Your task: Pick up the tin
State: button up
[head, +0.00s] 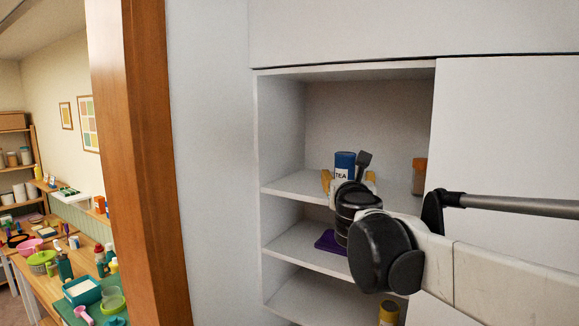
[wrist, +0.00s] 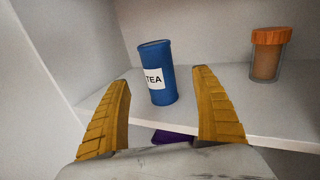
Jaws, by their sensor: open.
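The tin is a blue cylinder with a white label reading TEA. It stands upright on the upper shelf, and in the head view the tin (head: 345,161) is partly covered by my arm and gripper. In the wrist view the tin (wrist: 157,75) is just beyond my fingers, between them in the picture. My gripper (wrist: 163,97) has yellow ridged fingers, spread apart and empty, one to each side of the tin in the picture. I cannot tell whether the fingertips reach beside it. My gripper (head: 348,178) also shows at the shelf's front in the head view.
A jar with an orange lid (wrist: 268,54) stands right of the tin on the same shelf (wrist: 220,82). A purple item (head: 328,242) lies on the shelf below. The cupboard's left side wall (head: 281,130) is close to the tin. Shelf space between tin and jar is clear.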

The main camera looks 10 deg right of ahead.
aim_at(345, 171)
jog(key=x, duration=0.2)
jog(key=shift+w, duration=0.25)
jog(key=p+x, duration=0.1)
jog(key=x, duration=0.1)
jog(key=p+x, duration=0.1)
jog(key=x, duration=0.2)
jog(key=shift+w+r, duration=0.2)
jog(key=shift+w, duration=0.05)
jog(key=shift+s+a+r, duration=0.1)
jog(key=shift+s, duration=0.2)
jog(key=c, duration=1.5)
